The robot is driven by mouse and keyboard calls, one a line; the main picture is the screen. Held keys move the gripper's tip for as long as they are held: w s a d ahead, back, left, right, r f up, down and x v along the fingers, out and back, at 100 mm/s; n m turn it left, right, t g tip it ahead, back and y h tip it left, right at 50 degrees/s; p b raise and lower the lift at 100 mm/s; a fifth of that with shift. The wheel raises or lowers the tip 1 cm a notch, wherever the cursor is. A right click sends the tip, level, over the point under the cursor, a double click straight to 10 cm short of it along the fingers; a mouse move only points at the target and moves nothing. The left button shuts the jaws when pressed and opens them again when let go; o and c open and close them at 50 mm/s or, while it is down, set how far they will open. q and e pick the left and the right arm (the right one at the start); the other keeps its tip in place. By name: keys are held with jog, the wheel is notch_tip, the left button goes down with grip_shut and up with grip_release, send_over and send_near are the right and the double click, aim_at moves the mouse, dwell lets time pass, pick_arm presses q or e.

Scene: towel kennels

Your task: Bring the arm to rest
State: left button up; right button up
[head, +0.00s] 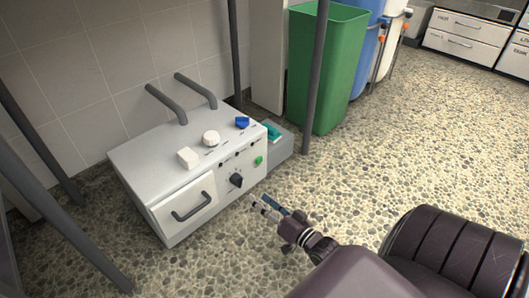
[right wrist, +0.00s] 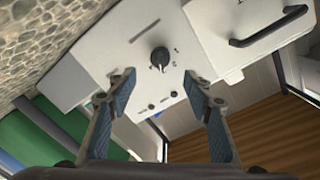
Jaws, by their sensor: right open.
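My right gripper (head: 270,208) is in front of the white machine (head: 145,165), at the lower middle of the head view. In the right wrist view the right gripper (right wrist: 160,78) has its two blue-padded fingers spread apart, with nothing between them. The machine's black knob (head: 236,180) is beyond the fingertips; in the right wrist view this knob (right wrist: 160,58) appears centred ahead of the gap, and I see no contact. My left gripper is not in view.
A green bin (head: 325,75) stands behind. Dark poles flank the machine. The pebbled floor (head: 400,160) to the right is mostly clear.

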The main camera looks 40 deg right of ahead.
jog(key=shift+s, duration=0.65)
